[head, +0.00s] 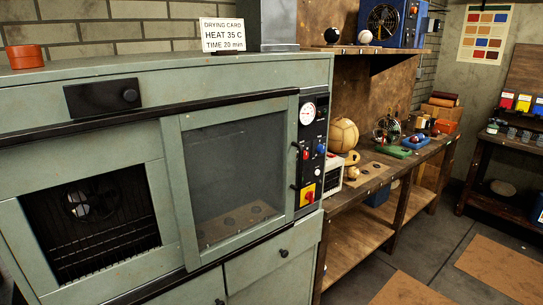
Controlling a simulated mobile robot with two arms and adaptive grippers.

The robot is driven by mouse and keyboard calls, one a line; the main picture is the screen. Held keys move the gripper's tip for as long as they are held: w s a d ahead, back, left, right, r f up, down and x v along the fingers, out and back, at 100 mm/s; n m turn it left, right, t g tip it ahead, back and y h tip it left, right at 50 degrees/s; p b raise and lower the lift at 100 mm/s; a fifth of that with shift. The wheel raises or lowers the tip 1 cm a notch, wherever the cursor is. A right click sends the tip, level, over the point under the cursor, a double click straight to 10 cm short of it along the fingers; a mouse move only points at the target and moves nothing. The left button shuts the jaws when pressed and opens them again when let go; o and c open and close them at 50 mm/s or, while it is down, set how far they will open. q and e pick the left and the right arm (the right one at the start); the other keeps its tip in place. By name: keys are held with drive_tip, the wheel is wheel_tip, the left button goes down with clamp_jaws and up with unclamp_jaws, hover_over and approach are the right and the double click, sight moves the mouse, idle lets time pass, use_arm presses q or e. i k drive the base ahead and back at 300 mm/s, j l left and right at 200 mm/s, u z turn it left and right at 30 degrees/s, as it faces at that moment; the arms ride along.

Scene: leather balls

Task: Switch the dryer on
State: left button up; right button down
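The dryer (245,83) is a large grey-green cabinet filling the left half of the head view. Its left window (105,225) shows a dark inside with a fan and wire racks. A framed glass panel (235,170) covers the right half. A dark control panel (312,150) at its right end carries a round gauge (307,113), a red knob (306,153), a blue knob (320,148) and a red-and-yellow switch (307,194). The switch's position is too small to tell. A drying card (222,35) reading "HEAT 35 C, TIME 20 min" stands on top. Neither gripper is in view.
A workbench (375,180) right of the dryer holds a tan ball (343,135), a white device (333,172) and a green tray (393,152). A shelf above holds a blue fan unit (388,22). Mats (500,268) lie on the otherwise clear floor at right.

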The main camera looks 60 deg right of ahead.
sight(310, 196)
drive_tip(key=z, duration=2.05)
